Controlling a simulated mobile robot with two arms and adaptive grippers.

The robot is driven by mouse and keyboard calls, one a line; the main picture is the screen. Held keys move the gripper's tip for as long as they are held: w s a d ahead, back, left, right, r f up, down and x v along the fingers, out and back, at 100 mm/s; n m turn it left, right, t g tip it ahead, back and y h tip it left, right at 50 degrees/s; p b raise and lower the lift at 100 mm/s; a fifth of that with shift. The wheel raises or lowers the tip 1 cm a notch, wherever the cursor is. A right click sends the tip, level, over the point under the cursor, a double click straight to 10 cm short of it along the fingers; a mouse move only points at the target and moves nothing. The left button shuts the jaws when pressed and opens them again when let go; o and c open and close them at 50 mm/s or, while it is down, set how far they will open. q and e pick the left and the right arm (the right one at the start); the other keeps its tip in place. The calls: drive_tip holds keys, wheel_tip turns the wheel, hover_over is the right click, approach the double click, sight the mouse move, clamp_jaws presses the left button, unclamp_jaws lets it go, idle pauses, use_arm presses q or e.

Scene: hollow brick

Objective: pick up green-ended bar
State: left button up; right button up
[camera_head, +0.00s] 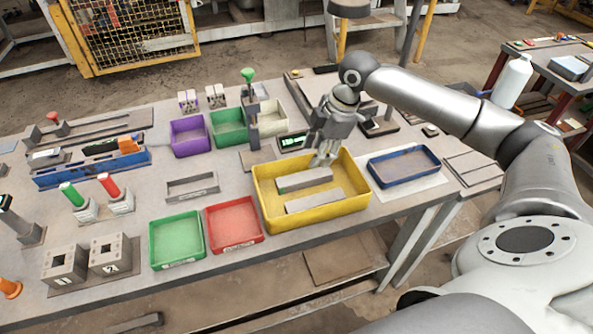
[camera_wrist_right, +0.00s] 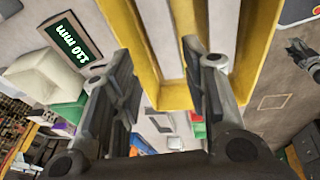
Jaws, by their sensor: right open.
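Two plain grey bars lie flat in the yellow tray (camera_head: 262,190); one is the back bar (camera_head: 304,180) and the other the front bar (camera_head: 314,200). No green end shows on either bar, so I cannot tell which is the green-ended one. My right gripper (camera_head: 322,160) is over the back of the tray, fingers pointing down, near the back bar. In the right wrist view its two fingers (camera_wrist_right: 160,95) are apart with nothing held between them, and yellow tray walls show beyond.
A green-knobbed post (camera_head: 248,76) rises behind. Green (camera_head: 71,194) and red (camera_head: 109,185) handles stand at left.

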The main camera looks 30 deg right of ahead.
sight(305, 176)
drive_tip(key=f, duration=0.2)
drive_tip(key=a+f, duration=0.1)
drive_tip(key=shift+s+f, duration=0.1)
drive_tip(key=shift+f, duration=0.3)
drive_tip(key=shift+f+p, duration=0.3)
drive_tip(key=x, duration=0.2)
drive_tip(key=p+x, duration=0.1)
drive_tip(key=x, duration=0.1)
drive_tip(key=shift+w+a+r, duration=0.15)
drive_tip(key=shift+w, duration=0.2)
drive_tip(key=shift+a+f, duration=0.1)
drive_tip(key=shift+f, duration=0.4)
drive_tip(key=shift+w, duration=0.1)
drive_tip(key=shift+c, duration=0.8)
use_arm(q)
drive_tip(key=shift+s+a+r, duration=0.1)
drive_tip(key=shift+s+r, duration=0.75)
drive_tip(key=shift+s, duration=0.3)
use_arm(e)
clamp_jaws()
